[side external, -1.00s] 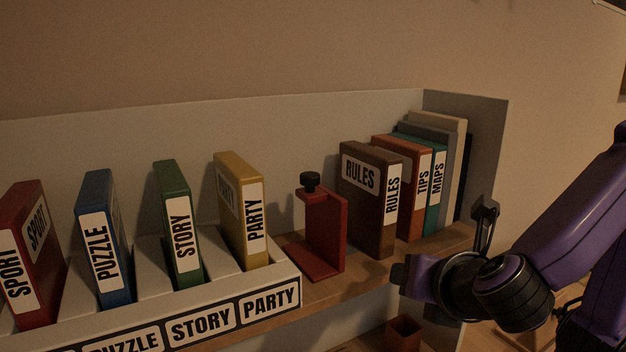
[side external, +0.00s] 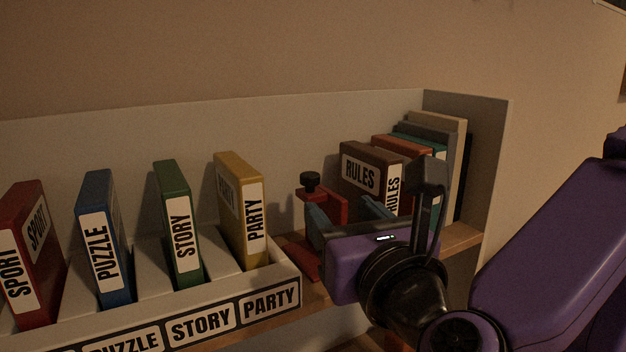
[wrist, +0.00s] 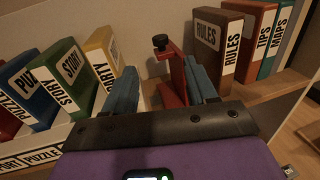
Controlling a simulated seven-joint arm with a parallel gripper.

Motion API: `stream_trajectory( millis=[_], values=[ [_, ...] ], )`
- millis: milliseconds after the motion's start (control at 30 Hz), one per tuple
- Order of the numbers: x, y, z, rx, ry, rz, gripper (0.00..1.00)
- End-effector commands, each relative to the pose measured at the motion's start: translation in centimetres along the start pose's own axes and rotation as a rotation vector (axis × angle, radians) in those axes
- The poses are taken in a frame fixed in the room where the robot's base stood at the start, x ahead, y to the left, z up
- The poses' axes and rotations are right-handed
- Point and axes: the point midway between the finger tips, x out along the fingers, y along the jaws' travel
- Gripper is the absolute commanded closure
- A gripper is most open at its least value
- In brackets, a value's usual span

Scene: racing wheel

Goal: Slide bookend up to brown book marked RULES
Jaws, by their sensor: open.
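The red bookend (side external: 336,205) with a black knob stands on the shelf, left of the brown RULES book (side external: 360,176), with a gap between them. My gripper (side external: 348,215) is open in front of the bookend and hides much of it. In the wrist view, the bookend's upright (wrist: 175,82) shows between my two blue fingers (wrist: 163,88), nearer the right one. I cannot tell whether a finger touches it. The brown book (wrist: 217,48) stands upright, right of the right finger.
A white divided rack (side external: 285,278) holds the yellow PARTY (side external: 238,210), green STORY, blue PUZZLE and red SPORT books at left. Orange TIPS (wrist: 258,40) and teal MAPS (wrist: 285,45) books stand right of RULES, with grey books behind. The shelf (side external: 462,238) ends at a right side wall.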

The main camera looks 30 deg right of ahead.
Motion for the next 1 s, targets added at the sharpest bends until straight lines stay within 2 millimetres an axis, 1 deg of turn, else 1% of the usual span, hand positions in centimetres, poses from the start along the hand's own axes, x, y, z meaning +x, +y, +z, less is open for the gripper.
stream_trajectory(
  millis=[33, 100, 300, 500, 600, 733, 833, 1000],
  values=[
    [1.1, -0.1, 0.0, 0.0, 0.0, -0.006, 0.43],
    [2.4, -0.1, 0.0, 0.0, 0.0, -0.006, 0.43],
    [6.2, -0.1, 0.0, -0.001, 0.0, -0.006, 0.43],
    [9.6, -0.1, -0.1, -0.001, 0.001, -0.005, 0.43],
    [10.8, -0.1, 0.0, 0.0, 0.0, -0.003, 0.43],
    [11.7, 0.0, -0.1, -0.001, 0.001, -0.001, 0.43],
    [12.1, 0.0, -0.1, 0.0, 0.001, -0.001, 0.43],
    [12.2, 0.0, 0.0, 0.0, 0.001, 0.0, 0.43]
  ],
)
